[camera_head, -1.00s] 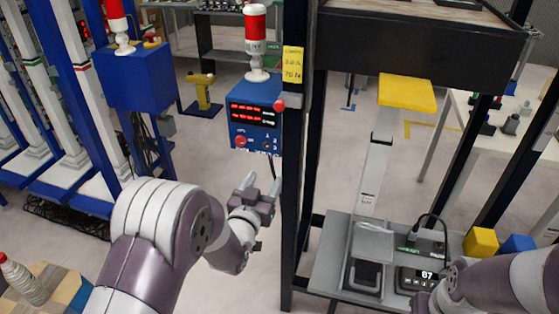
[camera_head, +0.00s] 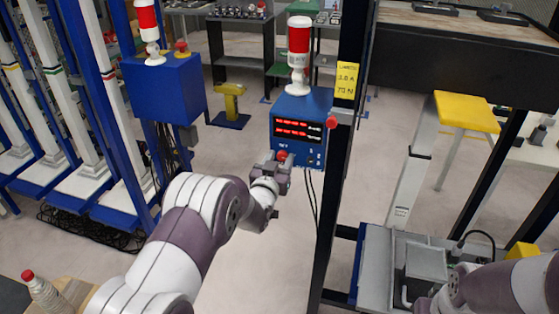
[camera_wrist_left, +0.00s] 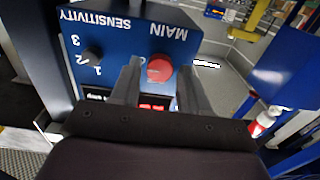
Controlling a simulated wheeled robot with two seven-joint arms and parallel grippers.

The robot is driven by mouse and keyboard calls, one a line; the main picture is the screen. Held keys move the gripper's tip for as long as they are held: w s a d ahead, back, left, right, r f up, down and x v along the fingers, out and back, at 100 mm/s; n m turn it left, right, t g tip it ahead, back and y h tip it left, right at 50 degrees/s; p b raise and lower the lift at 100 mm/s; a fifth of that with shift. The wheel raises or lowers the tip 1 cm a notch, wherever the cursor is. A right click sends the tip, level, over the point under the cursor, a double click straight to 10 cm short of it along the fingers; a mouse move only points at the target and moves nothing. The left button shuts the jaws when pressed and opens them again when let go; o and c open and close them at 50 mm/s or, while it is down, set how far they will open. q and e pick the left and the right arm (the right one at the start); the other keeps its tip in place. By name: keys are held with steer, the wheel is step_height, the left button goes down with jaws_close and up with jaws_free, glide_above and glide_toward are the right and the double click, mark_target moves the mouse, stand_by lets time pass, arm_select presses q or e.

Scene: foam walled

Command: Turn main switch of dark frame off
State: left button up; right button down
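The blue control box (camera_head: 318,104) is fixed to the dark frame's post (camera_head: 345,180) and has two lit red displays. Its red main switch (camera_wrist_left: 160,68) is a round knob under the word MAIN, which appears upside down in the left wrist view; the knob also shows in the head view (camera_head: 282,155). My left gripper (camera_wrist_left: 158,75) is open, with one finger on each side of the knob and a small gap visible. In the head view my left gripper (camera_head: 280,168) covers the box's lower left corner. My right arm's hand (camera_head: 428,303) is mostly cut off at the bottom.
A black sensitivity knob (camera_wrist_left: 92,55) sits beside the main switch. A red-and-white signal tower (camera_head: 299,55) stands on the box. Cables hang below it. Another blue box (camera_head: 168,90) is on the blue frame at left. A grey bench (camera_head: 375,262) stands at lower right.

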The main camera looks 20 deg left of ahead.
arm_select(q)
steer(key=c, duration=0.7)
steer(key=shift+o, duration=0.2)
steer(key=n+b, duration=0.2)
steer(key=n, duration=0.1)
steer(key=shift+f, duration=0.15)
steer(key=n+b, duration=0.3)
steer(key=n, duration=0.2)
steer(key=shift+n, duration=0.4)
steer(key=n+b, duration=0.2)
steer(key=n, duration=0.2)
steer(key=shift+a+n, duration=0.1)
steer(key=shift+n, duration=0.2)
steer(key=shift+n+b, duration=1.05)
steer(key=shift+n, duration=1.15)
